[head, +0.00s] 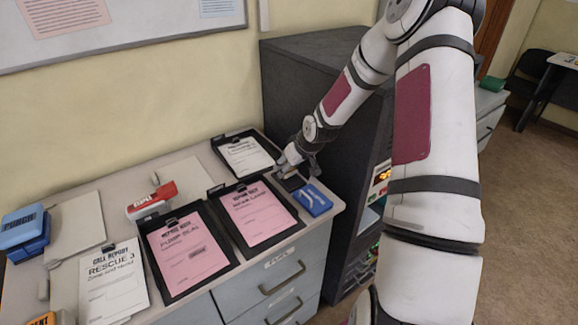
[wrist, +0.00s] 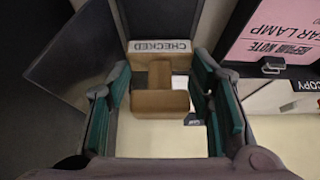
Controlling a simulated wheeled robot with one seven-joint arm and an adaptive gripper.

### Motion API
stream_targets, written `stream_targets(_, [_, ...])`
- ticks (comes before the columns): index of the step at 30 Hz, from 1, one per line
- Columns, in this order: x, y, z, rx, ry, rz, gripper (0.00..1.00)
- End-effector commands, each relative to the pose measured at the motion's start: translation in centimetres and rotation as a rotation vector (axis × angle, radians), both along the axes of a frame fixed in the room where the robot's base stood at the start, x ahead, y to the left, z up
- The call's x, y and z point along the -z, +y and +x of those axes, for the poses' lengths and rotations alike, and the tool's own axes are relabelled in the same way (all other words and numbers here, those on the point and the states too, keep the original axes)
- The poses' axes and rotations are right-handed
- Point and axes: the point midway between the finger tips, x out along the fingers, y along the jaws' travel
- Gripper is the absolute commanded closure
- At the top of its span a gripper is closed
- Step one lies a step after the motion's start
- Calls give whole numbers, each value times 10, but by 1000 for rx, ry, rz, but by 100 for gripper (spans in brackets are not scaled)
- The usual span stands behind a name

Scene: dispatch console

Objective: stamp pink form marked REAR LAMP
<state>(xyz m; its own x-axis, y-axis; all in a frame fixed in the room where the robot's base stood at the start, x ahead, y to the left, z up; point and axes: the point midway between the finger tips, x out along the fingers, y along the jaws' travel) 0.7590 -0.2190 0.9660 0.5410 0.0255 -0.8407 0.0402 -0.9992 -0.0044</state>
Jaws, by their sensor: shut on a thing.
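My gripper (head: 297,163) is at the back right of the counter, beyond the right-hand pink form and beside the dark cabinet. In the wrist view its teal-padded fingers (wrist: 168,105) are shut on a brown stamp (wrist: 160,102) with a pale label reading CHECKED. The stamp is too small to make out in the head view. The pink form marked REAR LAMP (head: 258,212) lies on a black clipboard, and its corner shows in the wrist view (wrist: 283,35). A second pink form, PUMP SEAL (head: 187,258), lies to its left. A blue pad (head: 313,200) sits at the right edge.
A white form on a clipboard (head: 247,157) lies behind. A RESCUE 3 sheet (head: 112,285), a red-and-white box (head: 152,200) and blue boxes (head: 25,232) stand left. The tall dark cabinet (head: 325,110) closes off the right side.

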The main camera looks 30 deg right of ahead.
Motion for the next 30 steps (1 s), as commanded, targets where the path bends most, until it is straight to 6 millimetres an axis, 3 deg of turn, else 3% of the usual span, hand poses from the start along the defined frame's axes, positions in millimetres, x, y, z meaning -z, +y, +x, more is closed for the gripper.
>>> stream_targets(30, [10, 0, 0, 0, 0, 0, 70])
